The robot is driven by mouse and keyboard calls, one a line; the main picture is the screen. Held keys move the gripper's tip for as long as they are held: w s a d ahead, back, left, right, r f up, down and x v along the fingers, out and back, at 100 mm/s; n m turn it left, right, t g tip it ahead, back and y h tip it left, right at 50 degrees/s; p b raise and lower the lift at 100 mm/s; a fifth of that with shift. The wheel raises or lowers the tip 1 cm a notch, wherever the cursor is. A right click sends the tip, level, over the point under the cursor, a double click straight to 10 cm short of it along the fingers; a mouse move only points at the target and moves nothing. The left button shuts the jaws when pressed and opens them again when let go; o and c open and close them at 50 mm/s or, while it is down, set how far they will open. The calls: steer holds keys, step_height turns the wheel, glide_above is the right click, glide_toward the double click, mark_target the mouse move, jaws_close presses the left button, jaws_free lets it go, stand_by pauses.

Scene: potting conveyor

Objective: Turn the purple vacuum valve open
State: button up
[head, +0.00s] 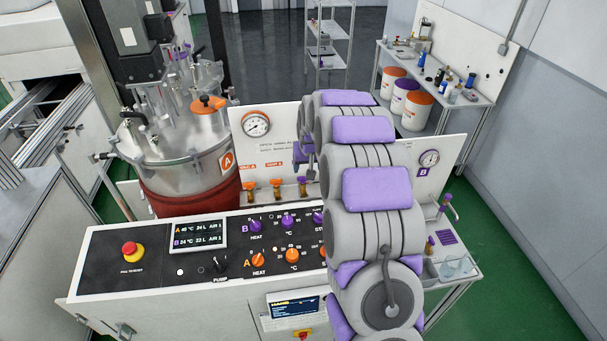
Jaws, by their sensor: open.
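My arm rises through the middle of the view and hides the centre of the valve panel. Only a small part of my gripper (311,163) shows at the arm's left edge, above the valve row; it is open and seems empty. A small purple-topped valve (431,241) stands right of the arm, low by the panel's right end. I cannot read its label or tell whether it is the vacuum valve; other purple valves may be behind the arm. Two orange valves (263,188) and a brass-coloured fitting (302,187) stand left of the arm. My gripper is apart from them.
The control console (150,255) with knobs and a red emergency button (132,250) spans the front. A steel tank (175,150) stands left. The pressure gauge for B (429,158) is on the right panel. A clear tray (455,267) sits at the right end.

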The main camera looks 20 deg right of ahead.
mark_target(303, 177)
steer(key=f, duration=0.2)
steer(key=w+a+f, duration=0.1)
steer(key=f, duration=0.1)
steer(key=w+a+f, duration=0.1)
steer(key=f, duration=0.1)
steer(key=shift+w+a+f+p, duration=0.1)
steer(key=shift+w+f+p, duration=0.05)
steer(key=shift+w+p, duration=0.15)
steer(key=shift+w+d+f, duration=0.1)
steer(key=shift+d+f, duration=0.05)
steer(key=shift+d, duration=0.6)
steer(key=shift+d+f, duration=0.15)
steer(key=shift+d, duration=0.55)
steer(key=shift+c, duration=0.2)
steer(key=shift+d, duration=0.1)
steer(key=shift+c, duration=0.8)
steer(key=shift+a+r, duration=0.2)
steer(key=shift+a, duration=0.75)
steer(key=c, duration=0.4)
steer(key=shift+d, duration=0.3)
steer(key=c, duration=0.4)
